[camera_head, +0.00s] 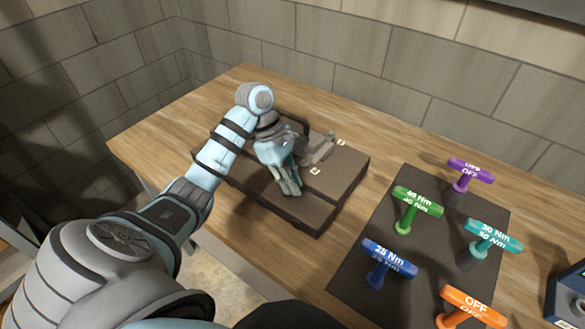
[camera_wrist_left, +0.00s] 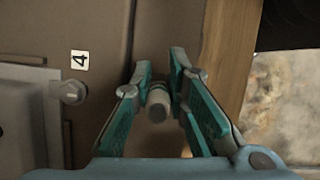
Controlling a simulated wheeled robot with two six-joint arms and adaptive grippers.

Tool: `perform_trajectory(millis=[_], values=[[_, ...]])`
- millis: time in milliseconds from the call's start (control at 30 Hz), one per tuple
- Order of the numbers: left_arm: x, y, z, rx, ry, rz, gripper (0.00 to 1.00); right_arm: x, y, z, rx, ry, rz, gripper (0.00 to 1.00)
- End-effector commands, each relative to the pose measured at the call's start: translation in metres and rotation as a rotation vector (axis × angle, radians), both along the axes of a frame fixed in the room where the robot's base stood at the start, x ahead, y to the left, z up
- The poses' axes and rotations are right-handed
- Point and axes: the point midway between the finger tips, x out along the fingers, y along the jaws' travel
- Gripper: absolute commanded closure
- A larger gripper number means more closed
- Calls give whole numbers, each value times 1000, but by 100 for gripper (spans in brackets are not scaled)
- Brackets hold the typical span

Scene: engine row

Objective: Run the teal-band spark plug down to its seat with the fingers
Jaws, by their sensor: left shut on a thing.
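My left gripper (camera_head: 289,190) points down at the near side of the brown engine block (camera_head: 318,218). In the left wrist view the gripper (camera_wrist_left: 164,75) has its fingertips closed on both sides of the spark plug (camera_wrist_left: 158,107), a pale cylinder with a teal band. The plug's far end is hidden between the fingers, so its depth in the block cannot be seen. In the head view the fingers hide the plug. My right gripper is not in view.
A label "4" (camera_wrist_left: 79,61) and a bolt head (camera_wrist_left: 70,91) are beside the fingers. A dark mat (camera_head: 352,268) at right holds several coloured T-handles, such as the green one (camera_head: 412,207) and blue one (camera_head: 386,262). Bare wooden table (camera_head: 160,137) lies left of the block.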

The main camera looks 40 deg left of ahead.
Motion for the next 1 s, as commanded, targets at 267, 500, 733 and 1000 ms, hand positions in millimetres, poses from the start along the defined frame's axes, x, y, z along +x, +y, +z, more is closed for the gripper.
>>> perform_trajectory(millis=[267,500,733,1000], values=[[2,1,1,3,-8,3,74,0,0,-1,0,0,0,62],[1,0,0,2,-4,3,62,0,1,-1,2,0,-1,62],[1,0,0,0,-2,2,62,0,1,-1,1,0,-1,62],[2,1,-7,3,-6,104,62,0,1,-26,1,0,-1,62]])
